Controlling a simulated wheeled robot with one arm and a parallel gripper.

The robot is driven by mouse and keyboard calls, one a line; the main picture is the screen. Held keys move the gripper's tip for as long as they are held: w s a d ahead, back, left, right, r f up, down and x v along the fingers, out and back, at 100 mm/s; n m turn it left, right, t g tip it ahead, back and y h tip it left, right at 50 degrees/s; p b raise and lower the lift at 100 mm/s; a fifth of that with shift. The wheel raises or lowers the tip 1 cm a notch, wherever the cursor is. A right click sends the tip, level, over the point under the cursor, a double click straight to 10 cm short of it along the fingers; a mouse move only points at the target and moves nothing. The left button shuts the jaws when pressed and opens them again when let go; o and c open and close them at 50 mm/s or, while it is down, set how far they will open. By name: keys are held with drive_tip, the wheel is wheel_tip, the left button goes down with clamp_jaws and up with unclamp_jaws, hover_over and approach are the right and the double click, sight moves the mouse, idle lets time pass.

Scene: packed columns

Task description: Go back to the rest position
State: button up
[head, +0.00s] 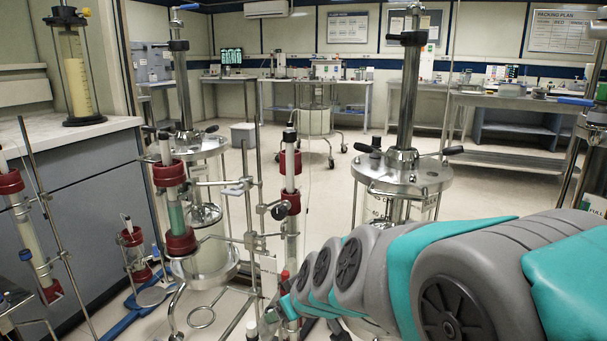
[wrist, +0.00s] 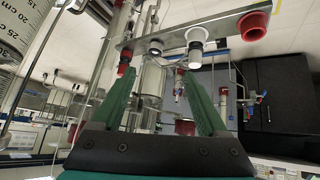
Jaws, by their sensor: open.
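My gripper (wrist: 158,74) shows in the wrist view with its two green fingers spread apart. I see nothing clamped between the fingertips. Clear glass tubing and a metal bar (wrist: 215,26) with red and white fittings lie beyond them; how far off they are I cannot tell. In the head view my grey and teal arm reaches from the lower right to the bottom middle. The gripper end there is low, near the column stand, and mostly cut off or hidden by clutter.
Glass columns with red end caps, such as the green-filled one (head: 175,215) and a slim one (head: 291,190), stand on metal rod stands close to my arm. A large steel-topped column (head: 402,175) stands just behind it. The floor (head: 340,160) beyond is partly free.

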drive_tip(key=s+d+f+m+g+h, duration=0.1)
drive_tip(key=s+d+f+m+g, duration=0.1)
drive_tip(key=s+d, duration=0.4)
drive_tip(key=s+d+f+m+g+h, duration=0.1)
drive_tip(key=s+d+m+g, duration=0.2)
drive_tip(key=s, duration=1)
drive_tip(key=s+d+f+m+g+h, duration=0.2)
drive_tip(key=s+d+g, duration=0.1)
drive_tip(key=s+d, duration=0.6)
drive_tip(key=shift+s+f+m+g, duration=0.3)
drive_tip(key=shift+g, duration=0.1)
